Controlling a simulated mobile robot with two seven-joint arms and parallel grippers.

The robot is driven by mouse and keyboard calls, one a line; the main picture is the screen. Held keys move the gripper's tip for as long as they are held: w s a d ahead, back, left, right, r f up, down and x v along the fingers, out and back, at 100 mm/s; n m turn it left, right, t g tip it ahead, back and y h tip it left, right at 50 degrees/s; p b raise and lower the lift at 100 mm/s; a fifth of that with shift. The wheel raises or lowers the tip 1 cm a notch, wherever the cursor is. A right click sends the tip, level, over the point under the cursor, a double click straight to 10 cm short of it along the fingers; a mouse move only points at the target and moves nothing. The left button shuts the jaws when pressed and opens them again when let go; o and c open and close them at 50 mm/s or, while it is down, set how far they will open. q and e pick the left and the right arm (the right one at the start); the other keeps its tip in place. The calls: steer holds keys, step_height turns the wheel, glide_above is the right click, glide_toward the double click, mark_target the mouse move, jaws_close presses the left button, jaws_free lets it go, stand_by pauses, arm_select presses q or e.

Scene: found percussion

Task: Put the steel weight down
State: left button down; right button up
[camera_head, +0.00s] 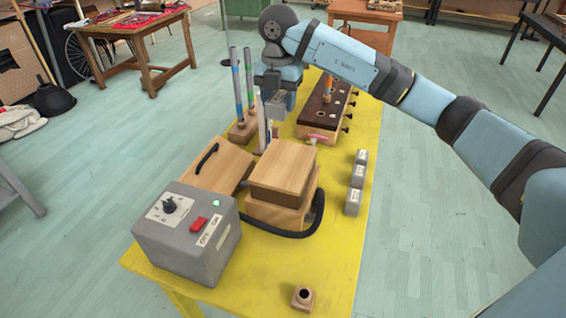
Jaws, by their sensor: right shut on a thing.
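My right gripper (274,98) is above the far half of the yellow table (336,262). It is shut on a small grey block, which looks like the steel weight (271,117). The block is held up near slim upright parts, and I cannot tell whether it touches them. Its lower side is hard to make out. Three similar grey blocks with white labels stand in a row at the table's right: a far one (361,157), a middle one (358,175) and a near one (352,203). My left gripper is not in view.
A grey control box (187,236) with a red switch stands front left. Beside it are wooden boxes (283,172) and a black hose (318,215). A dark-topped wooden instrument (322,115) and striped rods (237,85) stand behind. A small wooden socket (302,297) is at the front.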

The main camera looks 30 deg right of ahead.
glide_toward(280, 173)
step_height(280, 173, down, 5)
steer(key=shift+f+p, duration=0.15)
steer(key=shift+p, duration=0.3)
steer(key=shift+f, duration=0.3)
steer(key=shift+f, duration=0.15)
steer(key=o, duration=1.1)
